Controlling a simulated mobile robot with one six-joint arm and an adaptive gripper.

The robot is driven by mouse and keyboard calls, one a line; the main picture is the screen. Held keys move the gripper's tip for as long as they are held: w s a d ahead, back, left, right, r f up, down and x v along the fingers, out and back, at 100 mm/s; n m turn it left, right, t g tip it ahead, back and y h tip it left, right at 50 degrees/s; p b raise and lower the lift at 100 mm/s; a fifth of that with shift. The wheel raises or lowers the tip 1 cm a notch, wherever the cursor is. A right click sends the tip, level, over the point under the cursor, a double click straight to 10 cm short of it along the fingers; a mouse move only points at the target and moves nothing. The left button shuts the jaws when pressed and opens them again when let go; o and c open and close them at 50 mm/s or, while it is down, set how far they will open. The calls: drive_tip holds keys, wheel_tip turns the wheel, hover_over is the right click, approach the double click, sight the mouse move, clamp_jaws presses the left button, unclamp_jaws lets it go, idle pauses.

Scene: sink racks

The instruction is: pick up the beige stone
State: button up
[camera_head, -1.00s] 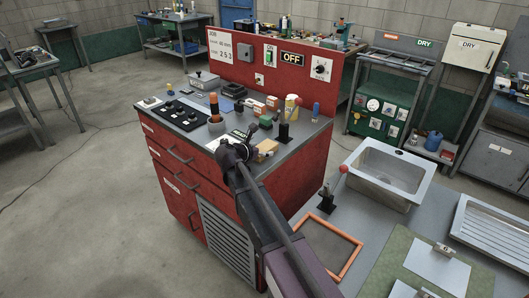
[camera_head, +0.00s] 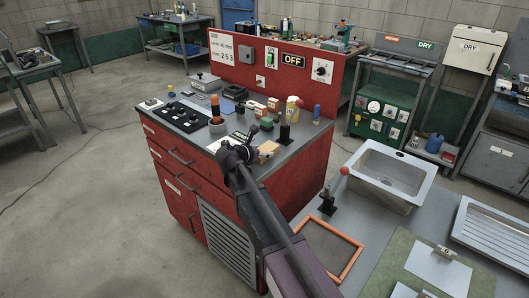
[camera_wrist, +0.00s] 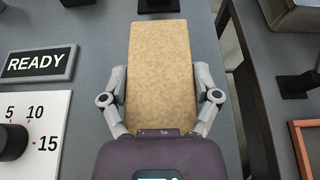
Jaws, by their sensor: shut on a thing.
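The beige stone (camera_wrist: 160,75) is a speckled tan rectangular block. In the wrist view it lies lengthwise between the two fingers of my gripper (camera_wrist: 161,95), with a finger against each long side. My gripper is shut on it. In the head view the stone (camera_head: 268,148) shows as a small tan block at the front right of the red cabinet's top, just beyond my gripper (camera_head: 250,150). My arm hides part of it. I cannot tell whether the stone still touches the grey top.
A READY sign (camera_wrist: 40,64) and a dial plate (camera_wrist: 38,125) lie left of the stone. A black lever with a dark knob (camera_head: 284,130) stands behind it. Right of the red cabinet (camera_head: 305,175) are a sink (camera_head: 385,180) and an orange frame (camera_head: 345,262).

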sight(263, 149)
drive_tip(key=shift+r, duration=0.15)
wheel_tip(263, 149, up, 3)
drive_tip(key=p, duration=0.3)
drive_tip(key=s+r+p, duration=0.1)
drive_tip(key=s+p, duration=0.1)
drive_tip(key=s, duration=1.4)
drive_tip(key=shift+d+r, duration=0.15)
drive_tip(key=shift+r, duration=0.2)
